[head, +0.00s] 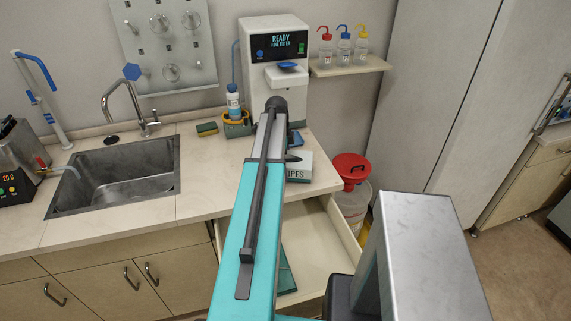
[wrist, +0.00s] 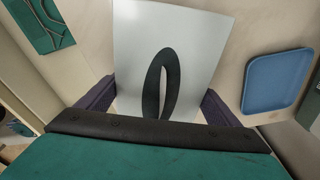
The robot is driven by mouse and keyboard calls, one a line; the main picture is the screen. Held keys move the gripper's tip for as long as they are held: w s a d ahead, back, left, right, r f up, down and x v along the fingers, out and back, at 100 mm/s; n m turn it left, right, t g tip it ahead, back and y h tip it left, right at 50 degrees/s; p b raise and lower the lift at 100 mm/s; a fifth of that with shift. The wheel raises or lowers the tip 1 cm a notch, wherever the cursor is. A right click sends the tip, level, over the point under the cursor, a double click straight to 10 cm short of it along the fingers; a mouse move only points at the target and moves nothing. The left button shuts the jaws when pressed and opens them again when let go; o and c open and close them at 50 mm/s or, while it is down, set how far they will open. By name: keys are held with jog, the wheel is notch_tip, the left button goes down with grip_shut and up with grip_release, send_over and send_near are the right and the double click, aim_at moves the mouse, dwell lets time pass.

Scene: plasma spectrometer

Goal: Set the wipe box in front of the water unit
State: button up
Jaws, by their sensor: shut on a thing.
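The wipe box (head: 299,168) is white with dark lettering, of which "IPES" shows. In the head view it appears at the counter's front right corner, partly hidden behind my arm. In the wrist view the box (wrist: 200,40) shows its pale top with a dark oval slot. My gripper (wrist: 157,100) is shut on it, one purple finger at each side. I cannot tell whether the box touches the counter. The water unit (head: 262,27) stands against the back wall, white with a dark display reading "READY". My arm hides part of its lower front.
A blue tray (wrist: 278,82) lies right of the box in the wrist view. A drawer (head: 325,238) is open below the counter. A red-lidded container (head: 351,167) stands at right.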

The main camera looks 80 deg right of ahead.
jog(key=shift+f, duration=0.4)
jog(key=shift+f, duration=0.15)
jog(key=o, duration=1)
jog(key=shift+r, duration=0.25)
jog(key=shift+w+r+b, duration=0.25)
jog(key=shift+r+b, duration=0.45)
jog(key=shift+r, duration=1.25)
jog(key=shift+w+r+b, duration=0.25)
jog(key=shift+r+b, duration=0.4)
jog(key=shift+r, duration=1.35)
jog(key=shift+w+r+b, duration=0.25)
jog(key=shift+r+b, duration=0.45)
jog(key=shift+r, duration=1.25)
jog(key=shift+r, duration=0.15)
